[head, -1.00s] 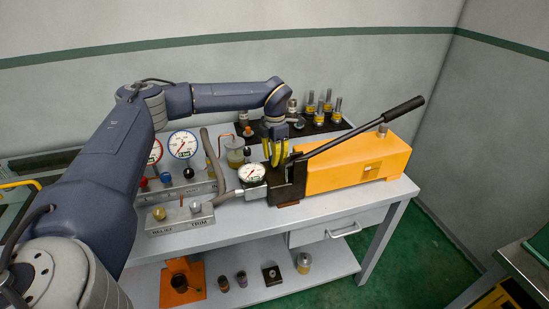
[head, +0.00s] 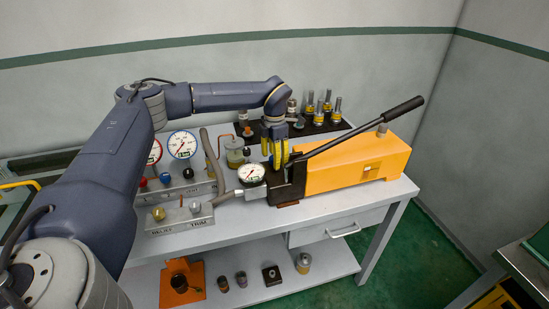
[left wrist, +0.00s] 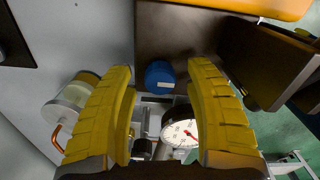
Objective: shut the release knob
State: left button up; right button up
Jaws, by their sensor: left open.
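A round blue knob (left wrist: 160,76) with a pale mark on its top shows in the left wrist view, on the dark block (left wrist: 178,40) of the yellow hand pump; I take it for the release knob. My left gripper (head: 276,163) points down over the pump's front block in the head view. Its yellow fingers (left wrist: 162,72) are open and stand on either side of the knob in the left wrist view, with gaps showing. I cannot tell how far down they reach beside it. In the head view I cannot make out the knob behind the gripper. My right gripper is not in view.
The yellow pump body (head: 350,170) with its long black-tipped lever (head: 370,123) lies right of the gripper. A white dial gauge (head: 251,174) stands just left. A panel with bigger gauges (head: 183,145) and a rack of fittings (head: 325,110) are nearby. The bench front (head: 240,228) is clear.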

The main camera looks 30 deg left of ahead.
pick_arm(q)
notch_tip(320, 180, up, 12)
dwell(0.6)
